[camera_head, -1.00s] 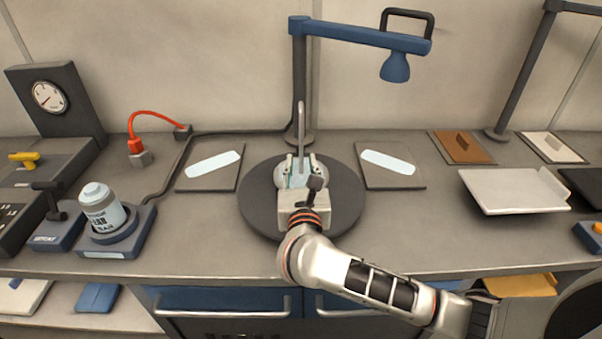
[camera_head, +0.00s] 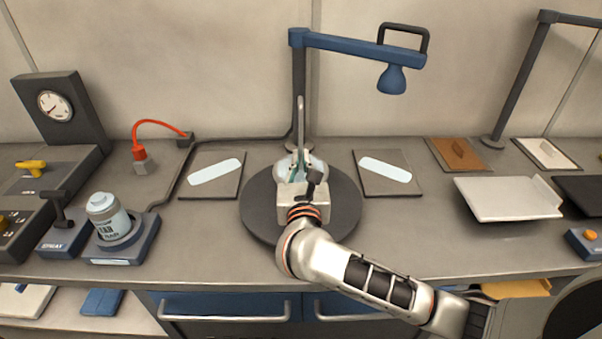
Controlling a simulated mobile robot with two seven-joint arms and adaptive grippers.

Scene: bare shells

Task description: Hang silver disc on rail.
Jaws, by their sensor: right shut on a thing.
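A pale silver disc (camera_head: 316,170) shows in the head view at the middle of a dark round plate (camera_head: 259,216) on the bench. A thin silver rod (camera_head: 300,115) rises upright there; I cannot tell how it joins the disc. My right gripper (camera_head: 301,162) reaches over the plate from the front and is shut at the disc. Its body hides the disc's near side, and the exact grip is too small to see. A dark post with a top bar (camera_head: 572,17) at upper right may be the rail; this is uncertain. My left gripper is not in view.
A blue-armed lamp (camera_head: 365,48) stands behind the plate, its arm overhead. Two flat pads (camera_head: 229,159) (camera_head: 374,160) flank the plate. A labelled jar (camera_head: 108,217) stands at left, a white tray (camera_head: 501,197) at right. Bench between plate and tray is mostly clear.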

